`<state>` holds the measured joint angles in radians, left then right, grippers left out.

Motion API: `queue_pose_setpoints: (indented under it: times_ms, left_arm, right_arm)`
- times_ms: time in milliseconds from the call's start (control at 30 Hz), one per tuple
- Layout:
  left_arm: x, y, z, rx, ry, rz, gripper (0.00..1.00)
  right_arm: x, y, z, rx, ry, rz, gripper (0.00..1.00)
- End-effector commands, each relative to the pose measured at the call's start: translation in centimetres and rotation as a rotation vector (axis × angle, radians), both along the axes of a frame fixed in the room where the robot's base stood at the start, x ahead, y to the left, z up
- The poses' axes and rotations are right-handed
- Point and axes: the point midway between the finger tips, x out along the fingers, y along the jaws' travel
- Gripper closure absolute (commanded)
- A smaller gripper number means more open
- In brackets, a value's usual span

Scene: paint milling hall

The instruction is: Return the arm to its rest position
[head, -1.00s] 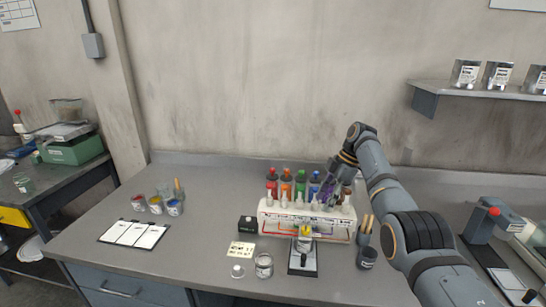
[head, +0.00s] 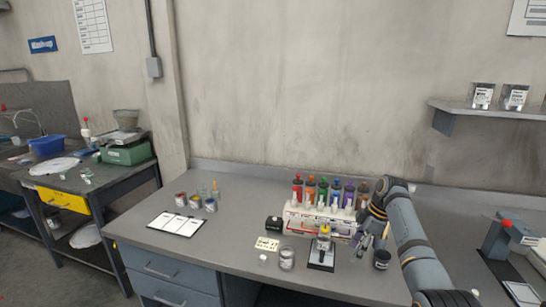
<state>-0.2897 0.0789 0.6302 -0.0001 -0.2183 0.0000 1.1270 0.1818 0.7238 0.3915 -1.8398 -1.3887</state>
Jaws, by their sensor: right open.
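My right arm comes in from the lower right and bends over at the wrist. My right gripper (head: 361,240) points down at the right end of the white bottle rack (head: 300,222). It is open, and I see nothing held in it. Its fingers are small and partly dark against the rack, so I cannot tell whether they touch it. The wrist and forearm hide part of the rack's right end and the bench behind. My left gripper is not in view.
Coloured bottles (head: 323,190) stand at the rack. A dark cup (head: 382,260) is close to the right gripper. A small stand (head: 321,254) and a glass jar (head: 287,259) are in front of the rack. A wall shelf (head: 480,111) is at upper right.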

Motion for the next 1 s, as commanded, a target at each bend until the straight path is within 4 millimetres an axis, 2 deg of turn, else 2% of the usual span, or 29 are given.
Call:
queue_pose_setpoints:
  times_ms: [33, 167, 267, 367, 433, 533, 600, 700, 800, 1000]
  left_arm:
    - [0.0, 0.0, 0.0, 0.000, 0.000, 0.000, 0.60]
    - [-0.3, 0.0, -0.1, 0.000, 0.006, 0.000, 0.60]
    - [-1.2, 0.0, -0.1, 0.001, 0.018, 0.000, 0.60]
    - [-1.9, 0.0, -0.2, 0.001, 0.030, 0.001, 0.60]
    - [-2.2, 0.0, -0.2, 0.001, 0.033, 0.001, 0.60]
    - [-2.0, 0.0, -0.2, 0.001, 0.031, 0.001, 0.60]
    - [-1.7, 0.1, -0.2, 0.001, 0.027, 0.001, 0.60]
    - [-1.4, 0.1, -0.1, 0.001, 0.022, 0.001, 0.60]
    - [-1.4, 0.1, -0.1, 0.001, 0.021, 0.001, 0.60]
    - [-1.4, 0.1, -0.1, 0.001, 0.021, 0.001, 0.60]
  right_arm:
    - [-0.5, -0.1, -1.5, -0.015, 0.008, -0.030, 0.50]
    - [-1.9, -0.3, -5.5, -0.060, 0.018, -0.137, 0.50]
    - [-3.9, -0.4, -9.0, -0.098, 0.024, -0.239, 0.50]
    - [-7.1, -0.4, -13.0, -0.140, 0.023, -0.372, 0.50]
    - [-10.4, -0.2, -15.8, -0.166, 0.014, -0.487, 0.50]
    - [-16.0, 0.1, -18.5, -0.186, -0.006, -0.661, 0.50]
    - [-19.4, 0.4, -19.2, -0.187, -0.024, -0.765, 0.50]
    - [-23.3, 0.7, -19.3, -0.179, -0.044, -0.883, 0.50]
    - [-26.4, 0.9, -18.9, -0.168, -0.058, -0.974, 0.50]
    - [-31.3, 1.2, -17.4, -0.138, -0.079, -1.118, 0.50]
